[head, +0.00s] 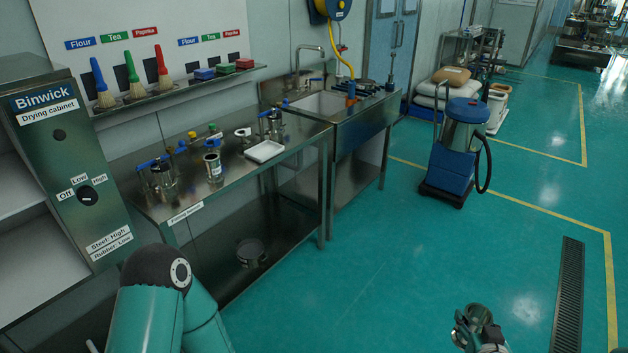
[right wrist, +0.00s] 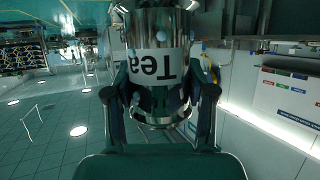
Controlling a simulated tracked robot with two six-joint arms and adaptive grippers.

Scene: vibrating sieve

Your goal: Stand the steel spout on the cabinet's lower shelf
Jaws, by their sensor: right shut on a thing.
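The steel spout (right wrist: 160,30) is a shiny cylinder with a white "Tea" label, which reads upside down in the right wrist view. My right gripper (right wrist: 159,95) is shut on it, one finger on each side. In the head view my right gripper (head: 478,326) is low at the right, over open floor, far from the cabinet. The drying cabinet (head: 62,140) stands at the left edge. Its lower shelf (head: 48,268) is a pale surface below the upper shelf (head: 12,185), bare where it shows. My left arm comes in at the bottom; its gripper is out of view.
A steel table (head: 228,180) with jars, clamps and a white tray (head: 264,151) stands right of the cabinet. A sink (head: 320,104) adjoins it. A blue vacuum (head: 458,145) stands on the floor. The floor around my right gripper is clear.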

